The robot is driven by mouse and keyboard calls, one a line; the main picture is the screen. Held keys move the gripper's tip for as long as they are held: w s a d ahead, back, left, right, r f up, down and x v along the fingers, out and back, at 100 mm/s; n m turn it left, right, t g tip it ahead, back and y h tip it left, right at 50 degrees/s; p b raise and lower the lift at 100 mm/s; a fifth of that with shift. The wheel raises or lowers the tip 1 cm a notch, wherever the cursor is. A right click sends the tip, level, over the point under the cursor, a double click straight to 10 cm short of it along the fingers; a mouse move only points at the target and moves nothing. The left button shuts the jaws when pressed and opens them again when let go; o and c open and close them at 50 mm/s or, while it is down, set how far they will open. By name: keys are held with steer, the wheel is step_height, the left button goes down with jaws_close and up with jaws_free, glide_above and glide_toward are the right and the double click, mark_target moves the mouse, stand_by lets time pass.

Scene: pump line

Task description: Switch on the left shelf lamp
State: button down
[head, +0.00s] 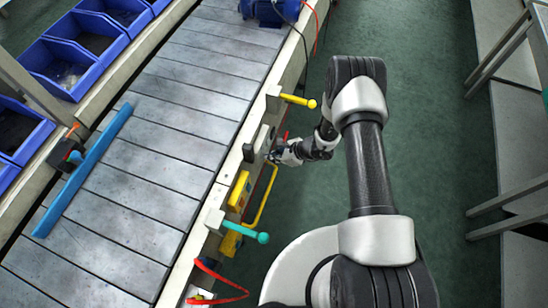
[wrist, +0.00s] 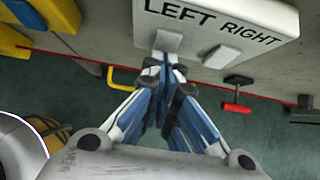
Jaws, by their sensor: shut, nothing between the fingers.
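A white switch plate (wrist: 255,15) marked LEFT and RIGHT fills the top of the wrist view. Below the word LEFT is a pale rocker switch (wrist: 167,40), and below RIGHT is a second one (wrist: 222,57). My gripper (wrist: 165,62) is shut and empty. Its fingertips are at the lower edge of the left rocker and hide part of it; I cannot tell whether they touch. In the head view my gripper (head: 274,156) is at the side of the conveyor, close to the plate. I cannot make out a shelf lamp in either view.
A yellow-knobbed lever (head: 298,100) and a teal-knobbed lever (head: 245,231) stick out from the conveyor side, on either side of my gripper. A yellow bar handle (head: 266,200) is just nearer. A red-handled part (wrist: 237,107) hangs right of my fingers. The green floor (head: 445,110) is clear.

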steer(key=shift+a+f, duration=0.15)
steer(key=shift+a, duration=0.05)
steer(key=shift+w, duration=0.1)
steer(key=shift+r+p, duration=0.35)
steer(key=shift+r, duration=0.45)
